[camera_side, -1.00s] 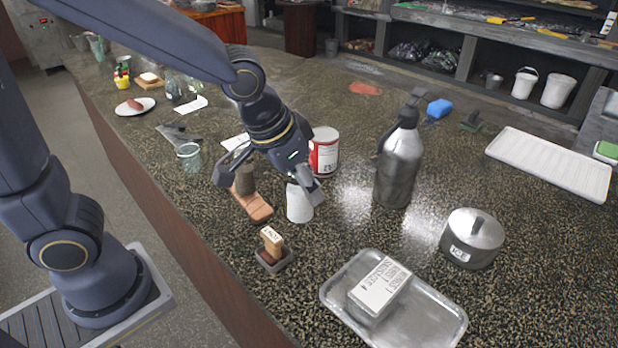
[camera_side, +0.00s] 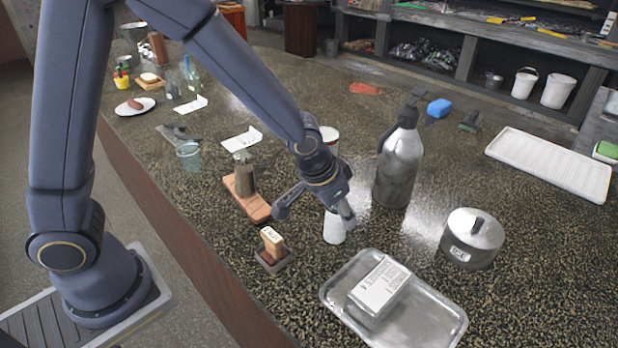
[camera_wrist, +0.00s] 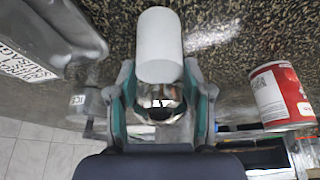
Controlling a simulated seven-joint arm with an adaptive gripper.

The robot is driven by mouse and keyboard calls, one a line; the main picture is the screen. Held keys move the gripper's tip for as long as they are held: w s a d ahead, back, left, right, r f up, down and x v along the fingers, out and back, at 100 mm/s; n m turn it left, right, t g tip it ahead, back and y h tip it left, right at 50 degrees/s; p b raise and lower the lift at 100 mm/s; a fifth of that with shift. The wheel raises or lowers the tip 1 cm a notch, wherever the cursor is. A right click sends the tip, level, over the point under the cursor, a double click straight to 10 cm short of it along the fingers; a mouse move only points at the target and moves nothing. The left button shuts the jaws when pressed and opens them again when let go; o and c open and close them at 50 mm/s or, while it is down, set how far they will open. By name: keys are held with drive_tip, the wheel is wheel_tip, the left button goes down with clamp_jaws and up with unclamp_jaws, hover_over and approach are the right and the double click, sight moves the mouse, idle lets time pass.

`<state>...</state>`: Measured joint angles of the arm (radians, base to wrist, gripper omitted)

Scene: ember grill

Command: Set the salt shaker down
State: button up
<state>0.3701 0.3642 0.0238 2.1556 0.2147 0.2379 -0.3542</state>
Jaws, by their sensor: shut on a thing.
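The salt shaker (camera_side: 334,229) is a white cylinder with a shiny metal cap. My gripper (camera_side: 318,207) is shut on its upper part, and the shaker stands upright, white end down, at or just above the dark speckled counter (camera_side: 300,290). I cannot tell whether its base touches. In the wrist view the white body (camera_wrist: 159,42) points away from my gripper (camera_wrist: 160,100), with the metal cap between the fingers.
A wooden board (camera_side: 262,211) with a grey-brown cylinder (camera_side: 244,176) and a small wooden-handled block (camera_side: 271,242) are left. A steel bottle (camera_side: 398,165), ICE pot (camera_side: 472,236) and metal tray (camera_side: 448,318) with a labelled package (camera_side: 380,286) stand right. A red-white can (camera_wrist: 282,96) is behind.

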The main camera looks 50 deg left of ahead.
drive_tip(key=shift+f, duration=0.2)
drive_tip(key=o, duration=1.3)
drive_tip(key=shift+o, duration=0.2)
drive_tip(key=d+v, duration=0.1)
drive_tip(key=v, duration=1.1)
drive_tip(key=s+a+r+n, duration=0.1)
drive_tip(key=s+a+r, duration=0.2)
drive_tip(key=s+a, duration=0.3)
drive_tip(key=s+a+r+n+t, duration=0.1)
drive_tip(key=s+a+r, duration=0.2)
drive_tip(key=s+a, duration=0.4)
drive_tip(key=shift+s+a+r+y, duration=0.2)
drive_tip(key=shift+s+r+y, duration=0.15)
drive_tip(key=shift+s, duration=0.7)
